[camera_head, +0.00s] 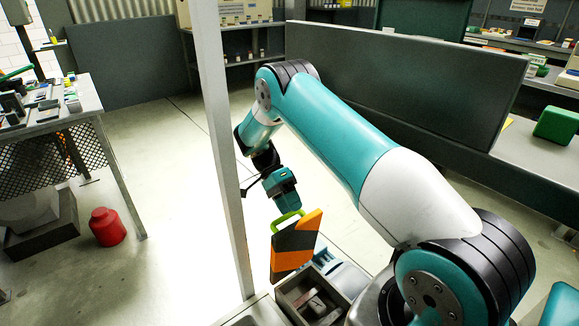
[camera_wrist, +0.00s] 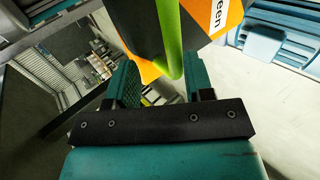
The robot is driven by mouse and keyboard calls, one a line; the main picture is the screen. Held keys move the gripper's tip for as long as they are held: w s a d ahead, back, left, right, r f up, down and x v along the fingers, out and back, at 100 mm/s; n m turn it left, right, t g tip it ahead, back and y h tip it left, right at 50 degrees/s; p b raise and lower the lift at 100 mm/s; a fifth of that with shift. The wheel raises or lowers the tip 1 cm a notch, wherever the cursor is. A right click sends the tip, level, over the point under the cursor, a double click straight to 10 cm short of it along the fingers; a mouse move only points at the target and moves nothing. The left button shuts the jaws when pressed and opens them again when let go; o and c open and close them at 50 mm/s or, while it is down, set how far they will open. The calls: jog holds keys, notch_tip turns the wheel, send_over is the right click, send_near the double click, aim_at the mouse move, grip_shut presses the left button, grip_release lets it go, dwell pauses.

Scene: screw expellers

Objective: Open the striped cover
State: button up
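The striped cover (camera_head: 293,250) is orange and black with a green handle (camera_head: 287,218) on its upper edge. It stands steeply tilted at the far edge of a dark open box (camera_head: 312,300), whose inside shows. My gripper (camera_head: 284,208) is just above the handle. In the wrist view, the two teal fingers (camera_wrist: 162,88) are spread apart, and the bend of the green handle (camera_wrist: 170,40) reaches down between or just in front of them. I cannot tell whether it touches either finger. The cover (camera_wrist: 140,30) fills the top of that view, with part of a word, "een", on it.
A grey post (camera_head: 222,150) stands left of my arm. A pale blue part (camera_head: 343,275) lies right of the cover. A red canister (camera_head: 107,227) is on the floor by the left workbench (camera_head: 60,118). A dark panel (camera_head: 400,80) stands behind my arm. The middle floor is clear.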

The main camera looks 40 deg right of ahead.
notch_tip(320, 180, up, 17)
jog(key=p, duration=1.1)
jog(key=s+a+r+n+t+h, duration=0.1)
jog(key=s+r+n+t+h, duration=0.15)
jog(key=r+n, duration=0.3)
jog(key=s+r+n+t+h, duration=0.1)
jog(key=s+r+n+t, duration=0.3)
jog(key=n, duration=0.3)
jog(key=s+a+r+n+t+y+p, duration=0.1)
jog(key=s+a+r+n+y+p, duration=0.2)
jog(key=s+a+r+n, duration=0.3)
jog(key=s+a+r+n+t+y+p, duration=0.2)
jog(key=s+a+r+n+y+p, duration=0.2)
jog(key=s+a+r+n, duration=0.3)
jog(key=s+a+r, duration=0.2)
jog(key=a, duration=0.3)
jog(key=s+a+r, duration=0.2)
jog(key=a+r, duration=0.1)
jog(key=a, duration=0.1)
jog(key=shift+a+r+y, duration=0.25)
jog(key=shift+a+y, duration=0.1)
